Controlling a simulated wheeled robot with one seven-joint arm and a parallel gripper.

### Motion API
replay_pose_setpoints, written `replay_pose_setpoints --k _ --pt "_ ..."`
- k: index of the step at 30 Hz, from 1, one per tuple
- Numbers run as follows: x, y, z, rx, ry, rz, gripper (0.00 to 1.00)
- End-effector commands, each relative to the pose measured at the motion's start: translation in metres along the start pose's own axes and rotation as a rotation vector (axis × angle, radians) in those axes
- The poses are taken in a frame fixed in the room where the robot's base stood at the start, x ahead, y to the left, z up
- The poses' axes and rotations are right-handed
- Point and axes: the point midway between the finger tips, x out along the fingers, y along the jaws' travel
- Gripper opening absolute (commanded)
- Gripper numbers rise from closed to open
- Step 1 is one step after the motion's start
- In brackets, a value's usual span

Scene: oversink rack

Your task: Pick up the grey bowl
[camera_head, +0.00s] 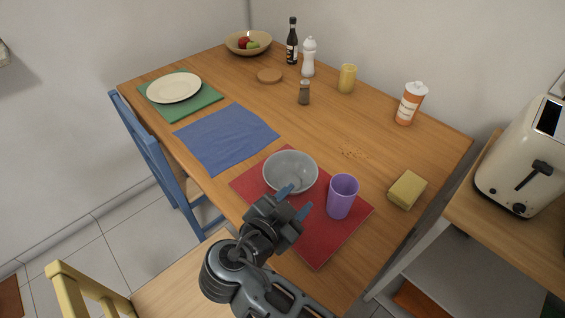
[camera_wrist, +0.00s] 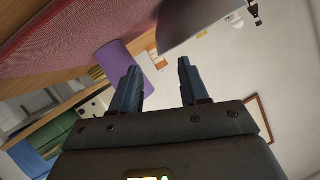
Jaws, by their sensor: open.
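The grey bowl (camera_head: 290,172) sits upright on the red placemat (camera_head: 318,252) near the front of the wooden table. My gripper (camera_head: 295,200) is open and empty, low at the near side of the bowl, its blue fingertips close to the bowl's near rim; I cannot tell whether they touch it. In the wrist view both blue fingers of my gripper (camera_wrist: 157,85) stand apart, with a dark grey curved shape beyond them at the top, likely the bowl (camera_wrist: 200,20). The purple cup (camera_head: 342,197) stands on the same mat, right of the gripper; it also shows in the wrist view (camera_wrist: 120,58).
A yellow sponge (camera_head: 407,190) lies right of the cup. A blue cloth (camera_head: 226,138) and a cream plate (camera_head: 174,88) lie to the left. Bottles, shakers, a yellow cup (camera_head: 347,79) and a fruit bowl (camera_head: 248,45) stand farther back. Chairs line the near-left side; a toaster (camera_head: 522,160) is at right.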

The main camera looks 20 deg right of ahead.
Motion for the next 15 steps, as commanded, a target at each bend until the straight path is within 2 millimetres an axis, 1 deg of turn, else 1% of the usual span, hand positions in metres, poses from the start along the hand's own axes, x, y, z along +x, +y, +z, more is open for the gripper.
replay_pose_setpoints --k 11,15 --pt "0.038 -0.002 -0.004 0.001 0.003 0.004 0.45" --pt "0.059 -0.003 -0.004 0.001 0.003 0.004 0.45"
